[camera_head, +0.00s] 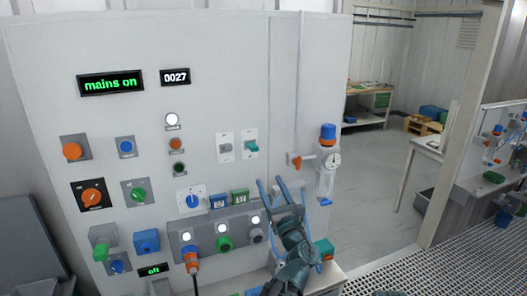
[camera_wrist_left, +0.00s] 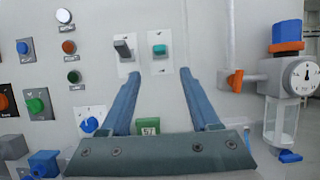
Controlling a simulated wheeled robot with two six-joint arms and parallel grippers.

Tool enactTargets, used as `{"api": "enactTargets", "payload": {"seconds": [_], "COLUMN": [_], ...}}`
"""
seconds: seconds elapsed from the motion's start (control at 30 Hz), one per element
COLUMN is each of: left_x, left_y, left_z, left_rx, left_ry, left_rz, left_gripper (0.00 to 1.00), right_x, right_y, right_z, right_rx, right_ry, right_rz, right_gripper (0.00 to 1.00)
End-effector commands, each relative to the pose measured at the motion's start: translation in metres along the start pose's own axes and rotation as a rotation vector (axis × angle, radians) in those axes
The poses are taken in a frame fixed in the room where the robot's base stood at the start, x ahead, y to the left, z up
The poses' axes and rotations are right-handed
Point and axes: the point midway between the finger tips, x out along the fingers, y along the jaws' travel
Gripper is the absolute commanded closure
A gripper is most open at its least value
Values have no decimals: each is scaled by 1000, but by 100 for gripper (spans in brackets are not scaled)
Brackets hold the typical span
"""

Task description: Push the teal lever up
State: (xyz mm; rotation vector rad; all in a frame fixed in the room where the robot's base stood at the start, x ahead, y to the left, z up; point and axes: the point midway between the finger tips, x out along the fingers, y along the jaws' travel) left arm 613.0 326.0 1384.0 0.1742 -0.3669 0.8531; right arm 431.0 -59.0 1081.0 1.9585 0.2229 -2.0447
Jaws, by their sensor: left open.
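The teal lever (camera_head: 251,146) sits on a small white plate on the grey panel, right of a similar grey lever (camera_head: 224,147). It sticks out from its plate; I cannot tell exactly how far up or down it stands. In the left wrist view the teal lever (camera_wrist_left: 159,50) shows between and beyond the fingertips. My left gripper (camera_head: 270,182) is open and empty, in front of the panel, below and slightly right of the lever in the head view. Its fingers (camera_wrist_left: 159,75) appear apart from the lever.
Right of the levers are a pipe with an orange valve handle (camera_head: 294,160) and a gauge (camera_head: 333,160) above a clear vessel. Green boxes (camera_head: 240,196), sockets (camera_head: 224,243) and several knobs crowd the lower panel. The panel above the levers is clear. Displays read "mains on" (camera_head: 111,84) and "0027" (camera_head: 175,77).

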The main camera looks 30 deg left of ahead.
Motion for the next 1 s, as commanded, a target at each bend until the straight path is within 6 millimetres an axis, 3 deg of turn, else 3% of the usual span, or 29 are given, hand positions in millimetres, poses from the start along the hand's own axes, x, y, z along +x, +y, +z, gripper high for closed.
{"api": "enactTargets", "payload": {"seconds": [0.17, 0.7, 1.0], "left_x": [15, 116, 137], "left_y": [-1, -2, -1], "left_z": [2, 2, 0], "left_rx": [-2, -3, -5], "left_ry": [1, 2, 2], "left_rz": [2, 2, 0], "left_gripper": [38, 38, 38], "right_x": [-7, -46, -53], "right_y": [1, 4, 5], "right_z": [0, 3, 3], "right_rx": [1, 5, 4], "right_ry": [0, -1, -1], "right_rz": [0, -2, -1], "right_gripper": [5, 5, 5]}}
